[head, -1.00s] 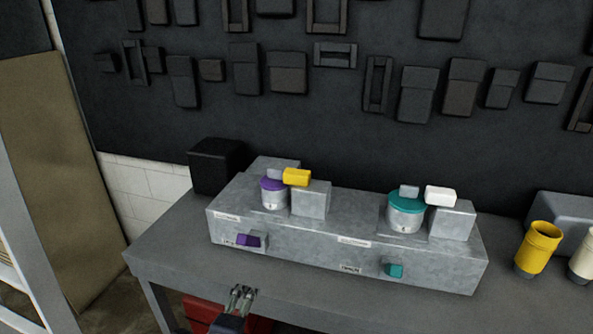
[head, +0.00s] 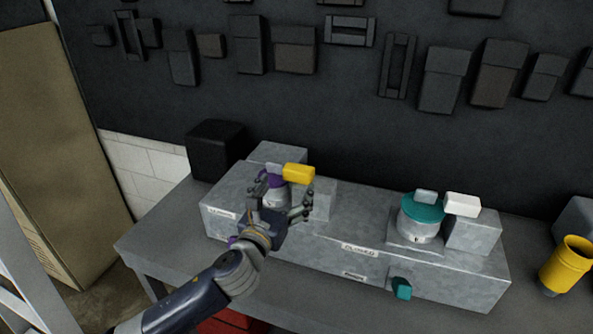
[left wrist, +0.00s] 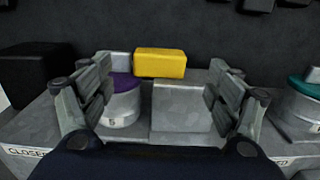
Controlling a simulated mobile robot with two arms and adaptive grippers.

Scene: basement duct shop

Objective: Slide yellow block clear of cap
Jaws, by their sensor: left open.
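The yellow block (head: 299,173) sits at the top of a grey metal block, beside the purple cap (head: 274,181). In the left wrist view the yellow block (left wrist: 160,62) reaches toward the right edge of the purple cap (left wrist: 123,82); I cannot tell whether they touch. The cap is on a pale cylinder (left wrist: 120,107). My left gripper (head: 283,192) is open and empty in front of them, its fingers spread either side of the yellow block in the wrist view (left wrist: 160,92). It partly hides the cap and cylinder in the head view. My right gripper is not in view.
A teal cap (head: 421,207) with a white block (head: 462,204) beside it stands on the right of the same grey housing (head: 330,248). A black box (head: 214,148) is at the back left. A yellow cup (head: 566,263) stands at the right.

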